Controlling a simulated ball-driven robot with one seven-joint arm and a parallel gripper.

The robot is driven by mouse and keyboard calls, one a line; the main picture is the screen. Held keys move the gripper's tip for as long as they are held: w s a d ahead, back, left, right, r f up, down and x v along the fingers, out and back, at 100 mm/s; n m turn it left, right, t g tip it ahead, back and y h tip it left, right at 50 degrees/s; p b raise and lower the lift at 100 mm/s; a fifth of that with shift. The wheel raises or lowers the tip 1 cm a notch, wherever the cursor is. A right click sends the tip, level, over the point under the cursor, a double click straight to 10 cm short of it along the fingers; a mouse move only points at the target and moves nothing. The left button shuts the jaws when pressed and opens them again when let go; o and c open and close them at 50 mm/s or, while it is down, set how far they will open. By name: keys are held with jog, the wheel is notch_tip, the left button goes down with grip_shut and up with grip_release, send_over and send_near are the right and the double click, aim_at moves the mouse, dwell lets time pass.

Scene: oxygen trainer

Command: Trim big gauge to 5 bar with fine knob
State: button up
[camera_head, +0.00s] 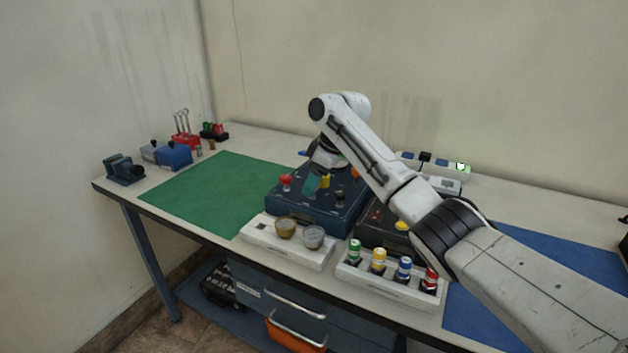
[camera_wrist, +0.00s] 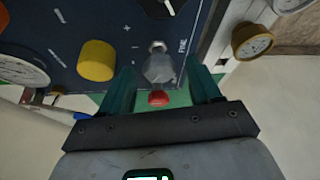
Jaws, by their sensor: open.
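The dark blue trainer box (camera_head: 312,211) stands mid-table, with a red knob (camera_head: 286,182) and a yellow knob (camera_head: 325,181) on its top. My gripper (camera_head: 316,181) is over the box, pointing down. In the wrist view my gripper (camera_wrist: 161,82) is open, its teal fingers to either side of a grey knob (camera_wrist: 159,66) beside the "FINE" lettering. Gaps show between knob and fingers. The yellow knob also shows in the wrist view (camera_wrist: 97,60). A large white dial (camera_wrist: 18,70) is cut off at the left edge; its reading is not legible.
A white tray with two loose gauges (camera_head: 286,228) stands in front of the box. A rack with several coloured-cap bottles (camera_head: 379,261) is to its right. A green mat (camera_head: 205,193) lies clear at left. A blue vise (camera_head: 124,170) is at the far left.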

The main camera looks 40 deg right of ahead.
jog(key=v, duration=1)
jog(key=shift+r, duration=0.35)
dwell(0.4)
